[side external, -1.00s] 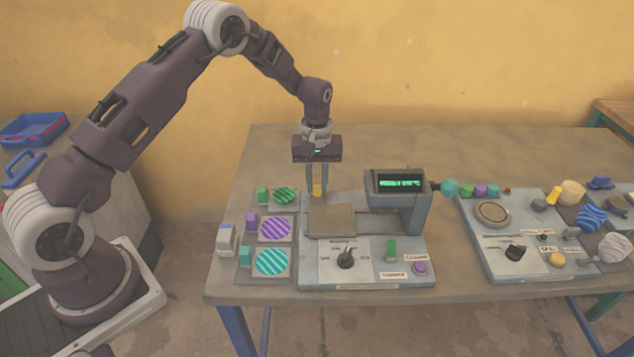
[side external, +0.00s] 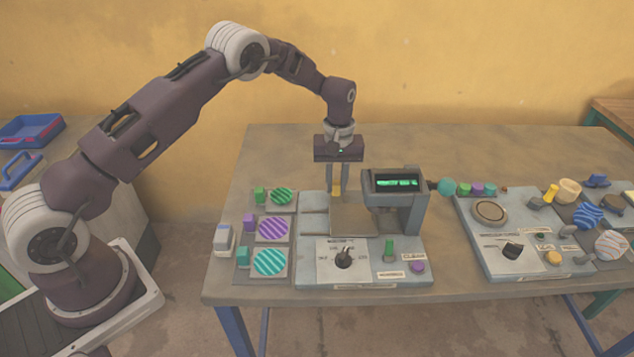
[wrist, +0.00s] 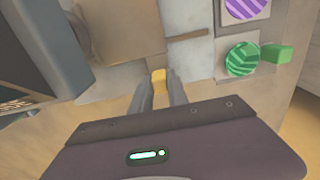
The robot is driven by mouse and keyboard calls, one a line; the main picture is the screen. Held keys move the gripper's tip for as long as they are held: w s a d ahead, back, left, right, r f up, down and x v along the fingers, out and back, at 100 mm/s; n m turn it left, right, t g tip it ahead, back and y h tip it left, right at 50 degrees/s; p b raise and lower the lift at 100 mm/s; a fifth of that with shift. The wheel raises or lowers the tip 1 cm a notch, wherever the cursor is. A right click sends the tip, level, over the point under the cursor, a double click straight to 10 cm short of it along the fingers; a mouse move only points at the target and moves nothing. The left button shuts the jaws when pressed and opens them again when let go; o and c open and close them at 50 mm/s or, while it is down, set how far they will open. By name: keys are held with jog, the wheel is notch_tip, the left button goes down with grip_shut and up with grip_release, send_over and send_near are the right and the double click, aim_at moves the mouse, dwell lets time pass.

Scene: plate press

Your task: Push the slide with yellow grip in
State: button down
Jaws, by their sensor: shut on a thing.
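The slide (side external: 352,221) is a flat grey-brown plate on the grey press machine, with its right side close to the press head (side external: 408,207). Its yellow grip (side external: 336,191) is at the slide's rear edge. My gripper (side external: 337,188) points down from above, its two fingers shut around the yellow grip. In the wrist view, the grip (wrist: 158,78) shows between the fingertips (wrist: 159,88), and the slide plate (wrist: 118,32) lies just beyond it. The slide's edge under the press head is partly hidden in the side view.
Green, purple and teal striped discs (side external: 272,229) with coloured blocks stand left of the machine. A second panel (side external: 491,238) stands at the right. The table behind is clear.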

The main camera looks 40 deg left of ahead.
aim_at(359, 197)
jog(key=w+d, duration=0.1)
jog(key=w, duration=0.1)
jog(key=w+d, duration=0.1)
jog(key=d, duration=0.1)
jog(key=shift+w+d, duration=0.15)
jog(key=shift+w, duration=0.2)
jog(key=shift+w+d, duration=0.3)
jog(key=shift+d, duration=0.15)
jog(key=c, duration=1.3)
grip_release()
notch_tip(359, 197, up, 7)
jog(key=shift+r, duration=0.1)
